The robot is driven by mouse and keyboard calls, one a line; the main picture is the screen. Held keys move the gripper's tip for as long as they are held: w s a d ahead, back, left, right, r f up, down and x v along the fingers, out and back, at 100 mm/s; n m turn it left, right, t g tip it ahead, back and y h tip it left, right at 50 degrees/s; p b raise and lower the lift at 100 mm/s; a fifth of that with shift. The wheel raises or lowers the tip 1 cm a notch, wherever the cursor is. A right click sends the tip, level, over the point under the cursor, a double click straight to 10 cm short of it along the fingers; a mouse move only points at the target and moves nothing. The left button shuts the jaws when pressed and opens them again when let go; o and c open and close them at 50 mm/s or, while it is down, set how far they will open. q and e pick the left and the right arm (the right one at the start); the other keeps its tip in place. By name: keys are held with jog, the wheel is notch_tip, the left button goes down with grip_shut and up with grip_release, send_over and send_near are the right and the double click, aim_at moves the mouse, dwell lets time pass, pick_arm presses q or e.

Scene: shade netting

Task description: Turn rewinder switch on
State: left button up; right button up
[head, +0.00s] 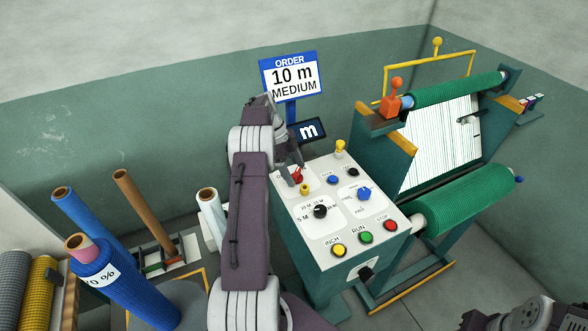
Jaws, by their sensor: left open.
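The rewinder's control panel (333,222) is a white sloping top on a green cabinet in the middle of the head view. A red switch handle (297,176) sits at its far left corner, with a small yellow part (305,189) just in front. My left gripper (294,157) is open, just above and behind the red handle. Its fingers partly overlap that corner, and I cannot tell whether they touch the handle. The handle's exact setting is too small to read. Part of my right gripper or wrist (508,318) shows at the bottom right; its jaws are unclear.
The panel also has a black dial (320,211), a blue knob (364,194) and yellow, green and red buttons. A small display (308,131) shows "m". The order sign (291,76) reads 10 m MEDIUM. Green netting rolls (468,208) are at right, tubes (145,208) at left.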

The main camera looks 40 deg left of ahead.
pick_arm(q)
jog(key=shift+a+r, duration=0.1)
jog(key=shift+r, duration=0.15)
jog(key=p+v, duration=0.2)
jog(key=v, duration=0.6)
jog(key=shift+r, duration=0.3)
jog(key=shift+a, duration=0.1)
